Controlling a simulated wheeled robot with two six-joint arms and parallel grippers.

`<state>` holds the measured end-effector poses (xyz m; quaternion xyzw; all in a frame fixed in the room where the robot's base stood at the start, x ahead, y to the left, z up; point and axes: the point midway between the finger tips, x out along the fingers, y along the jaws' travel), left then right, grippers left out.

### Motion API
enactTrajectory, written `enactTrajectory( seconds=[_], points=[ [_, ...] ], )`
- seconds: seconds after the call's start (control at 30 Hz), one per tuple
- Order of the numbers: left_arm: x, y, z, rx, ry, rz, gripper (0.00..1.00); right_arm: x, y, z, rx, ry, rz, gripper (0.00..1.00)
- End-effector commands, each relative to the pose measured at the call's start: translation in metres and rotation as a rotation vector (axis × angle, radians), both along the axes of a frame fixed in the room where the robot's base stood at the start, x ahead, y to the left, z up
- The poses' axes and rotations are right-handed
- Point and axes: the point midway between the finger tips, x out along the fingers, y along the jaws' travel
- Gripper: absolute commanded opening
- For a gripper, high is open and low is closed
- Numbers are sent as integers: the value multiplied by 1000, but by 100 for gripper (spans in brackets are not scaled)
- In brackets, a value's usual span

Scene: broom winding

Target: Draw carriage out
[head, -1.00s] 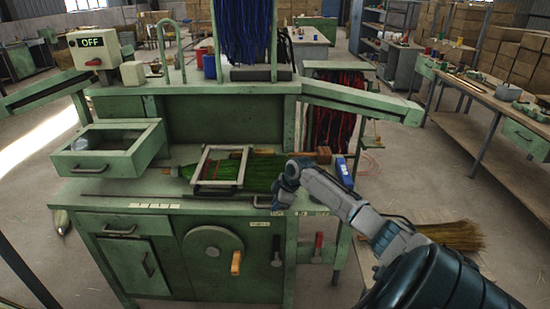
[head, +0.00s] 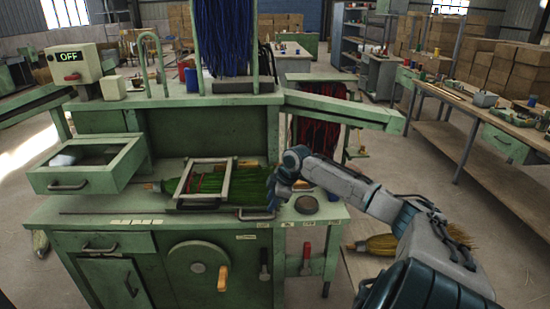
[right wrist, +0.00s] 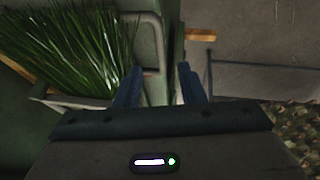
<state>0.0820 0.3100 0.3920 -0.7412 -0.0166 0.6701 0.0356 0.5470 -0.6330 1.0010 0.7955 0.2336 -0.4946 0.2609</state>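A grey metal frame (head: 181,187) lies over a broom with green bristles (head: 250,182) on the green bench (head: 90,209); I cannot tell for certain that this is the carriage. A grey loop handle (head: 257,217) stands at the bench front, right of the frame. My right gripper (head: 268,200) is just above and beside this handle. In the right wrist view its two fingers (right wrist: 160,85) are apart, with the bent bar of a handle (right wrist: 158,40) in front of the gap and green bristles (right wrist: 75,45) to the left. My left gripper is not in view.
An open drawer tray (head: 75,180) stands on the bench at left. A switch box (head: 72,65) reads OFF. A crank wheel (head: 197,268) and levers (head: 306,260) are on the front. A dark disc (head: 306,204) lies near the bench's right end. A long worktable (head: 465,105) is at right.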

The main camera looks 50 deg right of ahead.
Motion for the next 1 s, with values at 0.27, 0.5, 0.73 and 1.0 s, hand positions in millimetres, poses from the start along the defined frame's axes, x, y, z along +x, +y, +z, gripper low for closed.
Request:
enactTrajectory(
  seconds=[0.27,0.5,0.73,1.0],
  points=[
    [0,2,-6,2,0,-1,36,-10,-4,20,-1,-1,1,36],
    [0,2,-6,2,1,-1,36,-11,-3,24,0,0,-1,36],
    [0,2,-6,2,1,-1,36,-11,-3,24,1,-1,-1,36],
    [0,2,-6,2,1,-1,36,-11,-3,23,1,1,-1,36]
  ],
)
